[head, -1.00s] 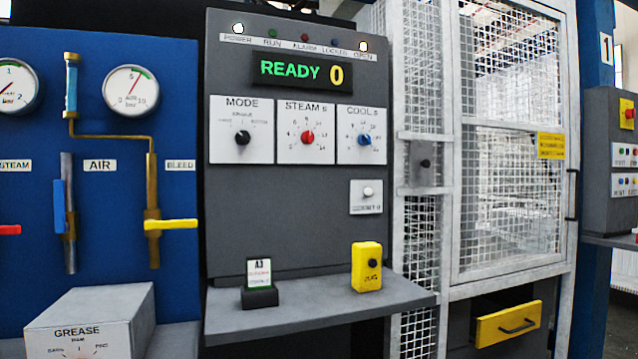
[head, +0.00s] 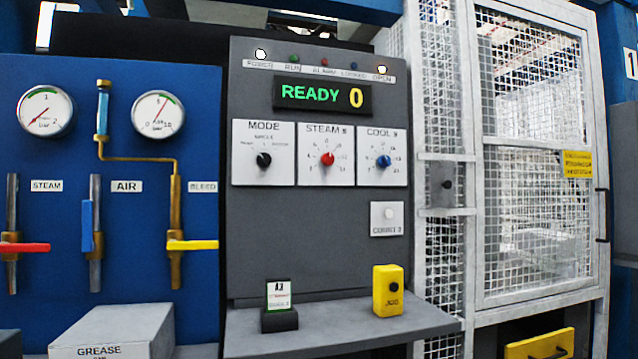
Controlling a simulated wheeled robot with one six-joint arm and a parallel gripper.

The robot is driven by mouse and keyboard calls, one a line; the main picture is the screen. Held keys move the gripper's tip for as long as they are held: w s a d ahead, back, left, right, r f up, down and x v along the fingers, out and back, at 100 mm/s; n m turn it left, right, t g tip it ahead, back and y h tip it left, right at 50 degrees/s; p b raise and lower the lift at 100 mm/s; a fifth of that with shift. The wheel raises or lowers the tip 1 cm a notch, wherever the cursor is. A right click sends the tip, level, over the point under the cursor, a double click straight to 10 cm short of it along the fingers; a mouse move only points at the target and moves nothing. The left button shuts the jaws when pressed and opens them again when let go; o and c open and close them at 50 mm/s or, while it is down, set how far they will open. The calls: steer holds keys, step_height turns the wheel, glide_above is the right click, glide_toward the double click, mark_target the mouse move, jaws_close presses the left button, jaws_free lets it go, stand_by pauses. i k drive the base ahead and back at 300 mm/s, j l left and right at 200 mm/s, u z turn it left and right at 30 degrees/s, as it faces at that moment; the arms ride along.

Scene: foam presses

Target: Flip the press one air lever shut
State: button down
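The blue air lever (head: 87,225) is on the blue valve panel (head: 50,110) at the left, beside the AIR label (head: 126,186). It stands upright, in line with its grey vertical pipe (head: 96,262). The red steam lever (head: 25,247) to its left lies level across its pipe. The yellow bleed lever (head: 192,245) to its right also lies level. The control box display (head: 322,96) reads READY 0. My gripper is not in view.
A grey GREASE box (head: 115,330) juts out below the levers. A grey shelf (head: 350,335) holds a yellow JOG box (head: 388,290) and a small card holder (head: 279,305). A white mesh guard door (head: 535,290) stands at the right.

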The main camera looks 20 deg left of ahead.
mark_target(88, 245)
steer(key=u, duration=1.95)
